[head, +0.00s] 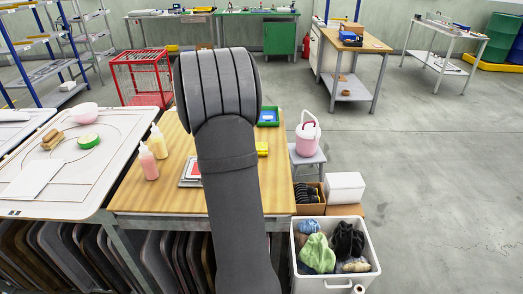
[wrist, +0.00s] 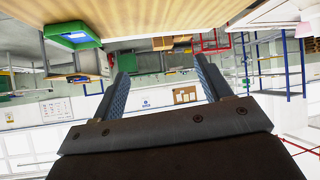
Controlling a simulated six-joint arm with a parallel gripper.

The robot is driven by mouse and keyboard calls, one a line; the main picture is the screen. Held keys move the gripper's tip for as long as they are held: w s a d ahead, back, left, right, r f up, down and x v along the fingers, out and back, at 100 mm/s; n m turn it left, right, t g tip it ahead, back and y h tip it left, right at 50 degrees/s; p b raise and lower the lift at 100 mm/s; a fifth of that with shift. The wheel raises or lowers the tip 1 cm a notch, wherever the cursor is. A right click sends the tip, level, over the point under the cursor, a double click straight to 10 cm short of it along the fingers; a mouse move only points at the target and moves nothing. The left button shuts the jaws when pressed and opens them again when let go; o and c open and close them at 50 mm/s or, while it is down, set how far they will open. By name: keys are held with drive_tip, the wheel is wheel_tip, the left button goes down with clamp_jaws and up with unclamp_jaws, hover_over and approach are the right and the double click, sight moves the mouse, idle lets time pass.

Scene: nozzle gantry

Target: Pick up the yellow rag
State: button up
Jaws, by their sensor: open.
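A white crate (head: 335,284) with crumpled rags stands on the floor at the lower right of the head view. A pale yellowish rag (head: 355,267) lies in its front right, beside a green rag (head: 317,254), a black rag (head: 347,240) and a blue one (head: 308,232). A small yellow item (head: 262,149) lies on the wooden table, partly hidden by my arm; I cannot tell whether it is cloth. My gripper (wrist: 161,68) is open and empty in the wrist view, with no rag near its fingers. In the head view my arm hides it.
The wooden table (head: 146,200) holds two bottles (head: 153,150) and a green tray (head: 268,116), which also shows in the wrist view (wrist: 70,36). A pink bucket (head: 307,134) on a stool and a white box (head: 345,187) stand behind the crate. Floor at the right is clear.

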drive_tip(key=s+d+m+g+h, duration=0.1)
drive_tip(key=s+d+m+g, duration=0.15)
drive_tip(key=d, duration=0.65)
drive_tip(key=s+d+m+g+h, duration=0.15)
drive_tip(key=d+g, duration=0.25)
drive_tip(key=d, duration=0.5)
drive_tip(key=shift+n+t, duration=0.25)
drive_tip(key=shift+n, duration=0.05)
drive_tip(key=x, duration=1.6)
drive_tip(key=shift+s+a+f, duration=0.15)
drive_tip(key=shift+f, duration=0.15)
drive_tip(key=c, duration=1.1)
drive_tip(key=shift+o, duration=0.2)
drive_tip(key=shift+r, duration=0.1)
wheel_tip(320, 180, up, 4)
drive_tip(key=shift+f, duration=0.1)
drive_tip(key=s+d+r, duration=0.6)
drive_tip(key=d+r, duration=0.1)
drive_tip(key=d, duration=0.3)
